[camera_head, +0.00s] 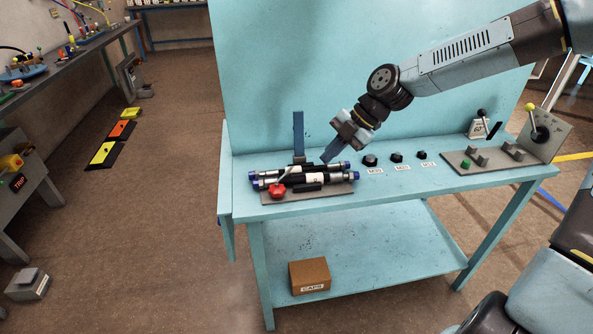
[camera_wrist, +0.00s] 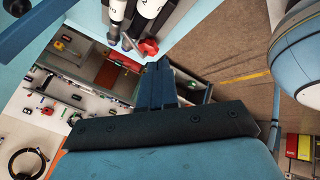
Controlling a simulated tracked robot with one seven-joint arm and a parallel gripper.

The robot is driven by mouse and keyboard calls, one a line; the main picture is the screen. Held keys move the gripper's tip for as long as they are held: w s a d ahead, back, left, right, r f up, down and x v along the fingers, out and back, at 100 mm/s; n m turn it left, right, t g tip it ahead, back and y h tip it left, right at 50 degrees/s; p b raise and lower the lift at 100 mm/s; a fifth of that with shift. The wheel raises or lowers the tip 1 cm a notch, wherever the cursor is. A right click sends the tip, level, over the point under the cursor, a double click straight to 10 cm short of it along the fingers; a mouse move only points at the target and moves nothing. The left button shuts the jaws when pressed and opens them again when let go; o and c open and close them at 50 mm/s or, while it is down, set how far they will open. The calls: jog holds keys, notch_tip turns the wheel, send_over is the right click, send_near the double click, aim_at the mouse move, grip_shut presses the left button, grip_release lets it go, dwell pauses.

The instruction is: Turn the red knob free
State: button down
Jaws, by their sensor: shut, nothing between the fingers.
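The red knob (camera_head: 277,190) sits at the front left of a grey plate (camera_head: 335,191) on the light blue bench. It also shows in the wrist view (camera_wrist: 148,47), just beyond my fingers. A thin pale lever (camera_head: 287,172) rises beside the knob. My gripper (camera_head: 328,157) is above the right part of the hoses, tilted down to the left, apart from the knob. Its blue fingers (camera_wrist: 158,85) are together with nothing between them.
A blue upright (camera_head: 298,135) stands behind the hoses. Several black caps (camera_head: 396,157) sit to the right, then a grey fixture plate (camera_head: 490,158) with levers. A cardboard box (camera_head: 310,275) is on the lower shelf. The bench's back panel (camera_head: 300,60) stands close behind my arm.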

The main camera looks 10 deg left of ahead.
aim_at(276, 190)
jog(key=x, duration=0.8)
jog(key=shift+s+a+f, duration=0.1)
jog(key=shift+w+a+f, duration=0.1)
jog(key=shift+w+a, duration=0.2)
jog(key=shift+a, duration=0.55)
jog(key=shift+w+a, duration=0.25)
jog(key=shift+a, duration=0.3)
jog(key=shift+w+a, duration=0.2)
jog(key=shift+a, duration=0.3)
jog(key=shift+a, duration=0.1)
jog(key=shift+w+a+n+g, duration=0.4)
jog(key=shift+a+n+g, duration=0.15)
jog(key=shift+n, duration=0.25)
jog(key=shift+s+d, duration=0.1)
jog(key=shift+s, duration=0.05)
jog(key=shift+s+d, duration=0.5)
jog(key=shift+s, duration=0.05)
